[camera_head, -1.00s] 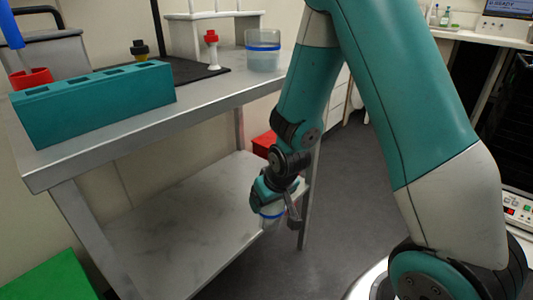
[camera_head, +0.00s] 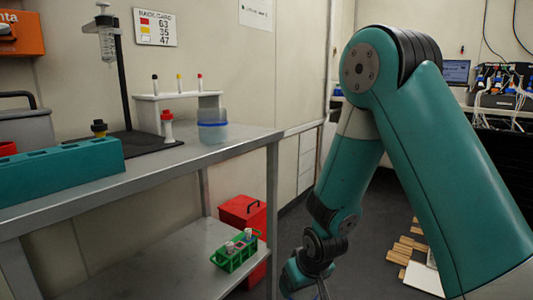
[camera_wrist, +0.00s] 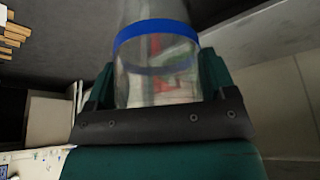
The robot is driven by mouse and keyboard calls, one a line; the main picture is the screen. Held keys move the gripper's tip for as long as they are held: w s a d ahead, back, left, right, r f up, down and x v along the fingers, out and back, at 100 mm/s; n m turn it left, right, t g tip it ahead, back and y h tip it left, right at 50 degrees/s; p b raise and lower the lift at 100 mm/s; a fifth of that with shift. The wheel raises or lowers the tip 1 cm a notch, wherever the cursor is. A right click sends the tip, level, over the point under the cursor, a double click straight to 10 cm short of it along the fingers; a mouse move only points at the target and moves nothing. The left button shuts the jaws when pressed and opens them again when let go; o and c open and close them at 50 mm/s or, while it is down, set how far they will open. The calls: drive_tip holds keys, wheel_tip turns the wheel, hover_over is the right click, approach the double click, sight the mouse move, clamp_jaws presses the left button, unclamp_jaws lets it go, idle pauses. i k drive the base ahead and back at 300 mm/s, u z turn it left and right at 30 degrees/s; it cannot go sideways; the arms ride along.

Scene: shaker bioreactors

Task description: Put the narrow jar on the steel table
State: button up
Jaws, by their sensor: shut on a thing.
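In the wrist view, my gripper (camera_wrist: 160,85) is shut on a clear jar (camera_wrist: 160,78) with a blue band. The jar sits between both fingers. In the head view, my gripper (camera_head: 318,287) hangs low at the bottom edge, right of the steel table (camera_head: 240,142); its fingertips and the held jar are cut off or hidden there. The table's top is above the gripper's height in the picture. Another clear jar (camera_head: 212,134) with a blue band stands upright on the table near its right end.
A teal rack block (camera_head: 60,172), a red-capped item (camera_head: 167,127), a white stand (camera_head: 178,105) and a dark stand with a syringe (camera_head: 106,45) occupy the tabletop. The lower shelf (camera_head: 150,270) bears a green rack (camera_head: 236,252). A red box (camera_head: 243,215) stands behind.

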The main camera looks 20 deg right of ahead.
sight(257, 131)
drive_tip(key=z, duration=1)
drive_tip(key=i, duration=0.55)
drive_tip(key=u, duration=0.6)
